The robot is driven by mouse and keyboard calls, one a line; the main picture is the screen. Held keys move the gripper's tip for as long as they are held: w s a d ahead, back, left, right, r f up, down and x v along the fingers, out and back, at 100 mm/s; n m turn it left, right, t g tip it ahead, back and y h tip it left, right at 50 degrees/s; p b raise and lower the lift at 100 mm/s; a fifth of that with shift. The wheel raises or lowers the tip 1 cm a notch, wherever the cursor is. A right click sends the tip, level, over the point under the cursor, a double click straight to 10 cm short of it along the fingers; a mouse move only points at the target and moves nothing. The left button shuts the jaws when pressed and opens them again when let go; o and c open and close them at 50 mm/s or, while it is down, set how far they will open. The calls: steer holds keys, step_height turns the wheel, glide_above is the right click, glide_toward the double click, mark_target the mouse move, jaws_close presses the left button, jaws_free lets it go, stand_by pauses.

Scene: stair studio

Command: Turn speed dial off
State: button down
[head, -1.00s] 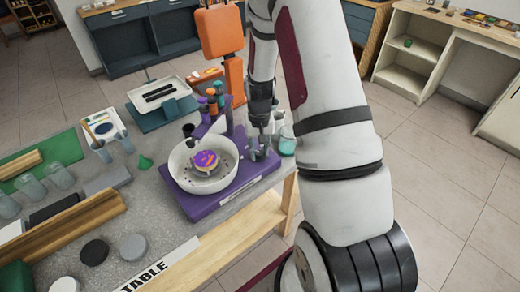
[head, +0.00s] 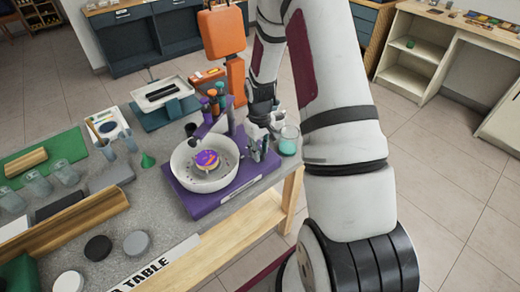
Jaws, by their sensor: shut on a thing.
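The purple machine (head: 232,200) stands on the grey table, with a white round bowl (head: 181,170) on it and a purple and orange disc (head: 207,159) in the bowl's middle. My gripper (head: 259,153) reaches down from above to the right end of the purple base. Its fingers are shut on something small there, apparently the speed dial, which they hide. I cannot read the dial's setting.
A glass of teal liquid (head: 288,140) stands close right of my gripper. Several coloured bottles (head: 216,100) stand behind the bowl. An orange upright stand (head: 222,32) rises behind. Clear floor lies right of the table.

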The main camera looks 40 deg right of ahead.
stand_by(0.3)
steer(key=c, duration=1.3)
jaws_free()
step_height(320, 180, up, 12)
